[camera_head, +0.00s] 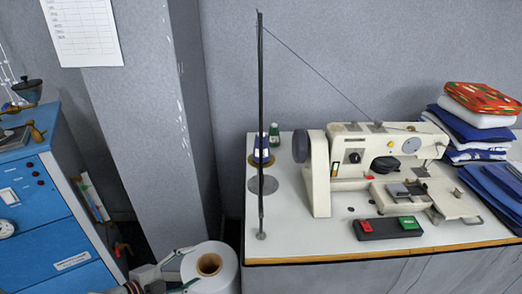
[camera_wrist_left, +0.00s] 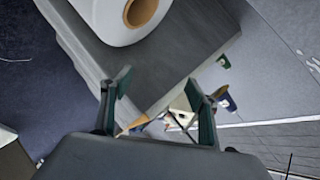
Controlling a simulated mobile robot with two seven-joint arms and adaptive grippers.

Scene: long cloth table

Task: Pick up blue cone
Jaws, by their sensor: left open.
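The blue cone (camera_head: 261,148) is a spool of dark blue thread with a pale top. It stands upright on a round base at the left back of the white sewing table, behind a tall black rod. In the left wrist view a small blue cone (camera_wrist_left: 227,99) lies beyond the right-hand finger. My left gripper (camera_head: 184,270) is low at the bottom of the head view, left of the table and well away from the cone. In the left wrist view its fingers (camera_wrist_left: 158,80) are apart with nothing gripped. My right gripper is in neither view.
A large white roll (camera_head: 210,272) stands beside my left gripper. A green cone (camera_head: 274,134) is just behind the blue one. The sewing machine (camera_head: 385,160) and folded fabrics (camera_head: 478,115) fill the table's right. A blue cabinet (camera_head: 38,200) is at left.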

